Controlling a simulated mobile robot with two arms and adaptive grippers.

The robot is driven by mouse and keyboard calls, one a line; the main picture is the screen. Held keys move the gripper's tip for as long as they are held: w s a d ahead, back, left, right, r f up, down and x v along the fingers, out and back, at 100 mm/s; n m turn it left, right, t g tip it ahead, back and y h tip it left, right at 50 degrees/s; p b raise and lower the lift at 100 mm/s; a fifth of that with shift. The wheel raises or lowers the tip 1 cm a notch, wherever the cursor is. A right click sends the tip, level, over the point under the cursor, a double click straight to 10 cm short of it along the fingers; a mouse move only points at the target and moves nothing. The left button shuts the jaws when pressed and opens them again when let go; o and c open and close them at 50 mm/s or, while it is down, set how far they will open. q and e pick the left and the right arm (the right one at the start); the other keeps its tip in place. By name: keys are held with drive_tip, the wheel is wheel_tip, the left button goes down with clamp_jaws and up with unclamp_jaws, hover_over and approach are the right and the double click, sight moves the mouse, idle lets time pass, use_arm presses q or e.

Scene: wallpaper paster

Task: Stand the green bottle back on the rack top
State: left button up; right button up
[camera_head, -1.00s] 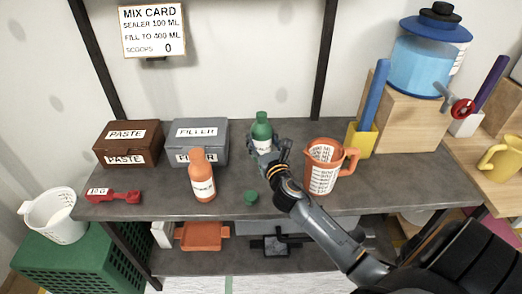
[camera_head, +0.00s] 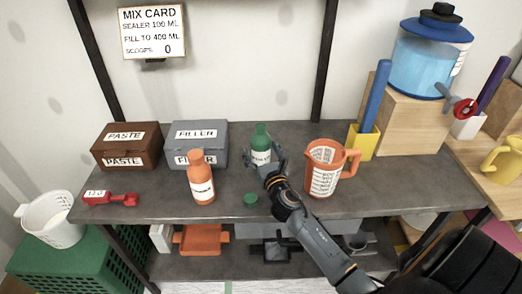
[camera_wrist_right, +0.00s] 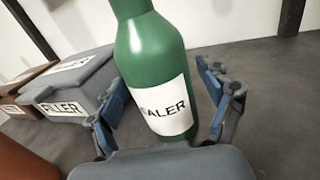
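The green bottle (camera_head: 261,143), with a white label, stands upright on the grey rack top (camera_head: 330,212), between the grey filler box and the orange jug. Its base is hidden behind my right gripper. My right gripper (camera_head: 266,160) is open, its fingers spread on either side of the bottle. In the right wrist view the bottle (camera_wrist_right: 152,60) rises between the two blue-grey fingers (camera_wrist_right: 165,105), with a gap showing at least on the left side. A green cap (camera_head: 250,199) lies on the rack top in front of the bottle. My left gripper is not in view.
An orange bottle (camera_head: 201,180) stands left of the green cap. The orange jug (camera_head: 325,170) is close to my right gripper. The front right of the rack top is clear.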

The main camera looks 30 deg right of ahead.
drive_tip(key=shift+r, duration=0.2)
drive_tip(key=shift+s+a+f, duration=0.1)
drive_tip(key=shift+s+f, duration=0.05)
drive_tip(key=shift+s, duration=0.2)
drive_tip(key=v, duration=0.9)
drive_tip(key=shift+s+a+b, duration=0.1)
drive_tip(key=shift+s+b, duration=0.2)
drive_tip(key=shift+s, duration=0.1)
drive_tip(key=shift+v, duration=0.75)
